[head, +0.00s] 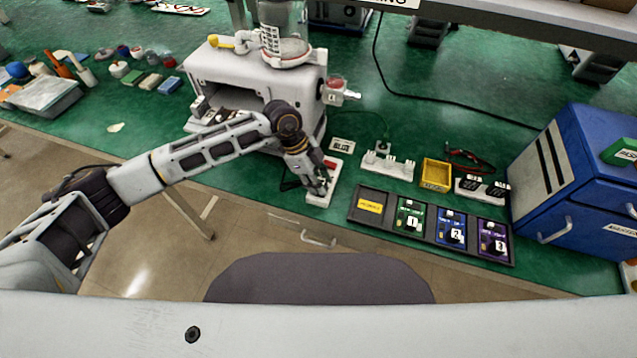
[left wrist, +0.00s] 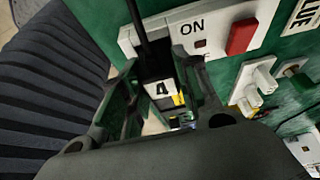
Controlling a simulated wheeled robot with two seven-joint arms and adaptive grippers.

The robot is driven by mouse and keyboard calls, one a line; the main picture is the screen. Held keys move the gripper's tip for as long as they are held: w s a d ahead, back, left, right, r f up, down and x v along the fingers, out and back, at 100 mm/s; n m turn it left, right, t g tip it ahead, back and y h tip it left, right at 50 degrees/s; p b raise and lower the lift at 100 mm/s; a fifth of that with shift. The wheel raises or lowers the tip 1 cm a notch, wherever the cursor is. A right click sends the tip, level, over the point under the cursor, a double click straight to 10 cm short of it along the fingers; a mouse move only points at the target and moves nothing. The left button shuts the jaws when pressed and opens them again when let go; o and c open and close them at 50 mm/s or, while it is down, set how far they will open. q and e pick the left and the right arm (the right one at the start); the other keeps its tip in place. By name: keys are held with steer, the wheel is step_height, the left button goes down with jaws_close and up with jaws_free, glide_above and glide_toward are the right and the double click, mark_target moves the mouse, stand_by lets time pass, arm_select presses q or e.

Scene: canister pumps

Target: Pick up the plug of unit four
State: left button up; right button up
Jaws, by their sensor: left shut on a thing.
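The plug of unit four (left wrist: 161,88) is black with a white label "4". It sits between the fingers of my left gripper (left wrist: 158,82), which is shut on it. A black cord rises from the plug in the left wrist view. The white power strip (left wrist: 212,36) with "ON" and a red switch (left wrist: 241,37) lies just beyond. In the head view my left gripper (head: 321,186) is over the front part of that strip (head: 318,199) and hides the plug. I cannot tell whether the plug is seated in a socket. My right gripper is not in view.
A second white strip with plugs (head: 388,166) and a yellow tray (head: 436,174) lie to the right. A dark rack (head: 372,217) in front holds modules numbered 1, 2 and 3. A white machine (head: 240,80) stands behind my left arm. A blue cabinet (head: 560,185) stands right.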

arm_select(q)
step_height(320, 180, up, 17)
steer(key=shift+b, duration=0.3)
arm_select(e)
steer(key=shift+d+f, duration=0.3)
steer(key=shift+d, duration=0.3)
arm_select(q)
steer(key=shift+f, duration=0.1)
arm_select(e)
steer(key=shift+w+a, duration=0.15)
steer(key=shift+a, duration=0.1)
